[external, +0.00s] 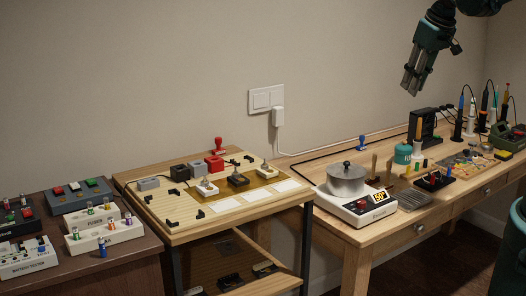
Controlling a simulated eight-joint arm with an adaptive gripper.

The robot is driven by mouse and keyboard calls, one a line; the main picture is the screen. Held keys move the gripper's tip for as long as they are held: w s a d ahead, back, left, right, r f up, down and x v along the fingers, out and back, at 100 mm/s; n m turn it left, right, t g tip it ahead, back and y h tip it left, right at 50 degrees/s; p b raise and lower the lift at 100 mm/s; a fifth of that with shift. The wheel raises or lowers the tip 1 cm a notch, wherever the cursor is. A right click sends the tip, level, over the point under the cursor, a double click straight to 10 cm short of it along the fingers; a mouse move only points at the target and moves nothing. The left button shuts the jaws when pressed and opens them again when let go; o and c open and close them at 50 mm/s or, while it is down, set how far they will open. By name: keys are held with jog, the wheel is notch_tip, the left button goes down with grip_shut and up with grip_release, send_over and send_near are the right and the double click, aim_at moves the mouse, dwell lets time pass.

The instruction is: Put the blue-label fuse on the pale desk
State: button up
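My gripper (411,83) hangs high at the upper right, above the right-hand desk and pointing down. Nothing shows between its fingers, but their gap is too small to judge. A small upright blue piece (102,248) stands at the front of the dark desk (140,268) at the far left; it may be the blue-label fuse, but its label is not readable. My gripper is far from it. The pale desk could be the light wooden table (180,238) in the middle or the longer wooden desk (345,232) at right; I cannot tell which.
White holders (105,235) with small coloured cylinders and button boxes (80,195) crowd the dark desk. The middle table holds blocks, stamps and white cards (255,196). A pot (346,180) on a heater, a soldering mat and upright tools crowd the right desk.

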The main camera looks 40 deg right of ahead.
jog(key=s+a+r+t, duration=0.1)
jog(key=s+a, duration=0.1)
jog(key=s, duration=0.4)
jog(key=s+a+r+t, duration=0.2)
jog(key=s, duration=0.4)
jog(key=shift+a, duration=0.2)
jog(key=shift+o, duration=0.7)
